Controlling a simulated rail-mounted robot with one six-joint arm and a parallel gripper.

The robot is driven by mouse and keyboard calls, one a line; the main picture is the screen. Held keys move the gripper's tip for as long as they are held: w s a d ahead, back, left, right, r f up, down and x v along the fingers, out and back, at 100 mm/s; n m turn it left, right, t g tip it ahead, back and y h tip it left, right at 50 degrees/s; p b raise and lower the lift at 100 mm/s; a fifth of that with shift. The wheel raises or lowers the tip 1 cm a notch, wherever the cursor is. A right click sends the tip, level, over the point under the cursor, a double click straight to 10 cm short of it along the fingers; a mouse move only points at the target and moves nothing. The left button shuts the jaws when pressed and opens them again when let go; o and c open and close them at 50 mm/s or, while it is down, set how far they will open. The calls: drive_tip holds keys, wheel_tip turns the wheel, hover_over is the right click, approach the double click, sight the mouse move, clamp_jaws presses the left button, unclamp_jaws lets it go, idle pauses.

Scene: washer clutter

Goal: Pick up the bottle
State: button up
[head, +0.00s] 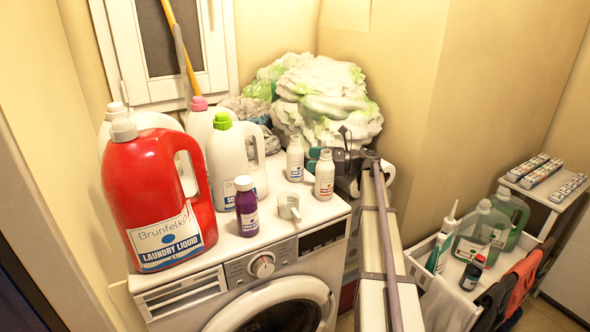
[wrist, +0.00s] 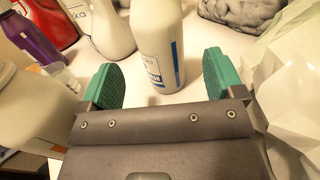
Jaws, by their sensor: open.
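A small white bottle (head: 295,160) stands upright on the washer top. In the wrist view the white bottle (wrist: 157,40) is ahead of my gripper (wrist: 160,80), roughly between the two green finger pads, with its base near their tips. My gripper (head: 318,153) is open and comes in from the right in the head view. A second small white bottle (head: 325,177) stands nearer the front and partly hides the gripper; it seems to be the large pale shape (wrist: 30,115) at the wrist view's left.
A purple bottle (head: 246,208), a grey cup (head: 288,206), a red jug (head: 160,190) and white jugs crowd the washer top (head: 240,248). A white-green bag pile (head: 325,100) rises behind. A crate of bottles (head: 445,292) is at right.

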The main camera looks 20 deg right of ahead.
sight(296, 158)
drive_tip(key=x, duration=0.6)
drive_tip(key=shift+a, duration=0.1)
drive_tip(key=c, duration=1.1)
drive_tip(key=shift+c, duration=0.2)
wheel_tip(296, 158, up, 10)
drive_tip(key=p, duration=1)
drive_tip(key=shift+r, duration=0.2)
drive_tip(key=shift+f, duration=0.2)
